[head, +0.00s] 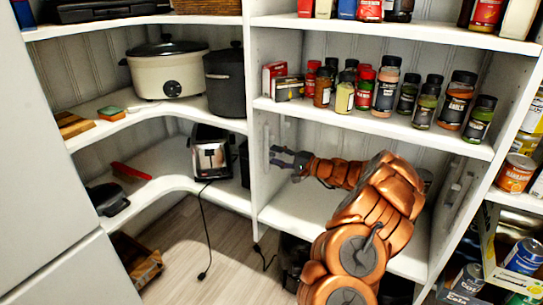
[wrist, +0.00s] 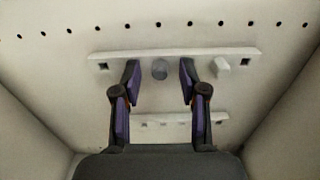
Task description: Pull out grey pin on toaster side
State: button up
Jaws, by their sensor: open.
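The grey pin (wrist: 160,69) is a round grey knob on a white horizontal strip (wrist: 240,54) on the panel ahead. In the wrist view it lies between the two fingertips of my gripper (wrist: 159,72), with a visible gap on each side. My gripper, also in the head view (head: 276,157), is open and points left at the white upright divider (head: 258,190). The toaster (head: 210,157) is chrome and black and stands on the corner shelf on the far side of this divider. The pin cannot be made out clearly in the head view.
A white square peg (wrist: 222,68) sits right of the pin on the strip. A lower strip (wrist: 190,118) runs below. The spice shelf (head: 370,122) with several jars is above my arm. My arm is inside the bay, with bare shelf (head: 295,205) beneath.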

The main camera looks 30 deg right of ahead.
dwell(0.4)
grip_shut()
dwell(0.6)
jog(key=shift+b+v, duration=0.4)
jog(key=shift+v, duration=2.45)
jog(key=shift+s, duration=0.1)
